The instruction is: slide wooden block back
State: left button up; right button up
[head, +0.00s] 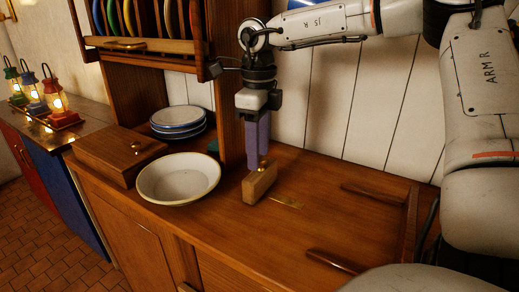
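The wooden block (261,185) is a small, light brown piece standing on the wooden counter, in the middle of the head view. A brass plate (287,201) is set in the counter just right of it. My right gripper (258,163) points straight down at the block, with its two purple fingers side by side and no clear gap between them. The fingertips are at the block's upper back edge; whether they touch it is hard to tell. The block is not between the fingers. My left gripper is out of view.
A cream bowl (179,179), a wooden box (115,155) and stacked plates (179,119) stand left of the block. A plate rack (140,45) hangs above. Wooden rails (335,261) lie to the right. Lanterns (55,97) stand far left. The counter between block and rails is clear.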

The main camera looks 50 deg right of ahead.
jog(key=shift+s, duration=0.1)
notch_tip(320, 180, up, 10)
jog(key=shift+r+p, duration=0.15)
jog(key=shift+p, duration=0.2)
jog(key=shift+s, duration=0.15)
dwell(0.6)
